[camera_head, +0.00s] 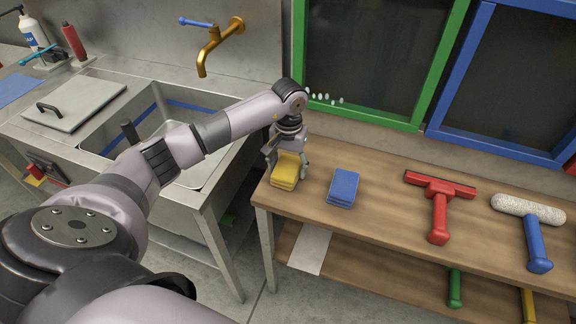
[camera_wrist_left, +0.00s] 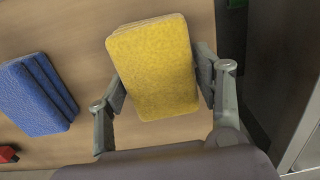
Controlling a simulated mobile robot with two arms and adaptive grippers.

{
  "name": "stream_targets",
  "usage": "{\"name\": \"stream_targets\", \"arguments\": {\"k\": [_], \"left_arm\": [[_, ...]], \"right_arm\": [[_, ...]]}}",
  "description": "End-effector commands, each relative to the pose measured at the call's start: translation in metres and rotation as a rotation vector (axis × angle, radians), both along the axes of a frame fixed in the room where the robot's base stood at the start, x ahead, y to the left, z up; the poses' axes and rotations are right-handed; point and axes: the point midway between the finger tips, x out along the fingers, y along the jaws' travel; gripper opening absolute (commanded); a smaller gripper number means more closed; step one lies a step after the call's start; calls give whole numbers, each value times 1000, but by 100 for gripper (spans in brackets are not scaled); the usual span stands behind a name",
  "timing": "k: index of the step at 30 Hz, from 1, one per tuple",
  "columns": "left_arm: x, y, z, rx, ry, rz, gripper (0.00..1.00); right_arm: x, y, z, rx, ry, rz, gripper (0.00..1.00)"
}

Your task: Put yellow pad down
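The yellow pad (camera_head: 285,172) is a stack of layers at the left end of the wooden table (camera_head: 385,205). In the head view it looks to be on or just above the tabletop; I cannot tell which. My left gripper (camera_head: 286,162) reaches down over it with a finger on each side. In the left wrist view the pad (camera_wrist_left: 155,68) fills the space between the fingers of my left gripper (camera_wrist_left: 160,80), which appear to touch its two sides. My right gripper is not in view.
A blue pad (camera_head: 343,187) lies just right of the yellow pad. Further right lie a red squeegee (camera_head: 439,205) and a blue-handled roller (camera_head: 533,230). A sink (camera_head: 165,130) and golden tap (camera_head: 214,48) are left; framed windows stand behind.

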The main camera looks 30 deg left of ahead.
Motion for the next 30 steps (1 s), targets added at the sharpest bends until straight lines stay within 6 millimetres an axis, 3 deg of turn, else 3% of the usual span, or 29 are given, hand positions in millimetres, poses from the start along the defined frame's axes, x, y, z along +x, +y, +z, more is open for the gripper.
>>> {"name": "stream_targets", "arguments": {"k": [5,18,30], "left_arm": [[0,0,0,0,1,0,74],[1,0,9,-1,-2,0,74],[3,0,91,0,-5,0,74]], "right_arm": [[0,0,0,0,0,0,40],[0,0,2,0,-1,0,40],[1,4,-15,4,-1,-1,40]]}}
